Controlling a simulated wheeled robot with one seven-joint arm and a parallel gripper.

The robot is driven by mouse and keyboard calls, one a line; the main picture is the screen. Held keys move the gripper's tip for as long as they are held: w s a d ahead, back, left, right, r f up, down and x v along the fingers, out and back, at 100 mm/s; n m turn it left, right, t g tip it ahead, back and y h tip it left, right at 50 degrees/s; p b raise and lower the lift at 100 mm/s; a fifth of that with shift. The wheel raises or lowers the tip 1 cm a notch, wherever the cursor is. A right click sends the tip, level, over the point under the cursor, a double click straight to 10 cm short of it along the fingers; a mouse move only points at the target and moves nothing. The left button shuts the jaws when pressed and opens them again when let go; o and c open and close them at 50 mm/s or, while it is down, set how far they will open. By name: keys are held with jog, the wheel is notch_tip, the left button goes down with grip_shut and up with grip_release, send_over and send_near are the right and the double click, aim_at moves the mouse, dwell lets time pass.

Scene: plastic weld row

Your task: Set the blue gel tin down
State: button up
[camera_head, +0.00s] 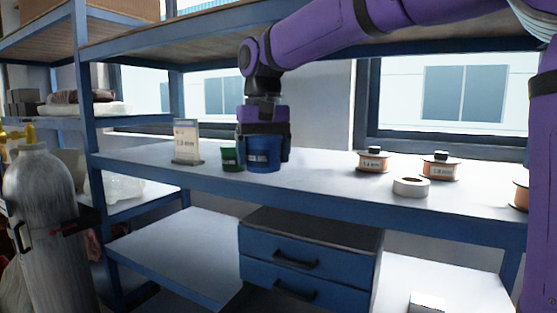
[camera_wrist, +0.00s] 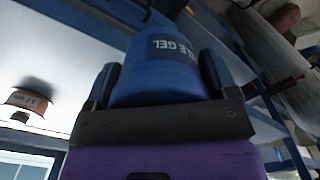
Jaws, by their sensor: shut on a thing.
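The blue gel tin (camera_head: 262,156) is upright at the front part of the shelf board, in the middle of the head view. I cannot tell whether its base touches the board. My gripper (camera_head: 263,148) comes down from above and is shut on the tin, one finger on each side. In the wrist view the blue gel tin (camera_wrist: 165,65) fills the space between the fingers of my gripper (camera_wrist: 158,85), and part of its lettering shows. A green tin (camera_head: 232,159) stands close on its left; I cannot tell whether they touch.
A sign card (camera_head: 187,141) stands left of the green tin. Orange spools (camera_head: 373,161) and a white tape ring (camera_head: 411,187) lie to the right. The blue shelf front edge (camera_head: 330,203) runs below. The board between the blue tin and the spools is clear.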

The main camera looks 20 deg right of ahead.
send_over(283, 175)
jog(key=shift+s+a+f, duration=0.3)
jog(key=shift+s+f, duration=0.05)
jog(key=shift+f, duration=0.35)
jog(key=shift+w+d+f, duration=0.15)
jog(key=shift+w+f, duration=0.05)
jog(key=shift+f, duration=0.7)
jog(key=shift+w+d+f, duration=0.1)
jog(key=shift+w+f, duration=0.05)
jog(key=shift+f, duration=0.75)
jog(key=shift+f, duration=0.15)
jog(key=o, duration=1)
notch_tip(283, 175, up, 8)
jog(key=shift+s+f, duration=0.1)
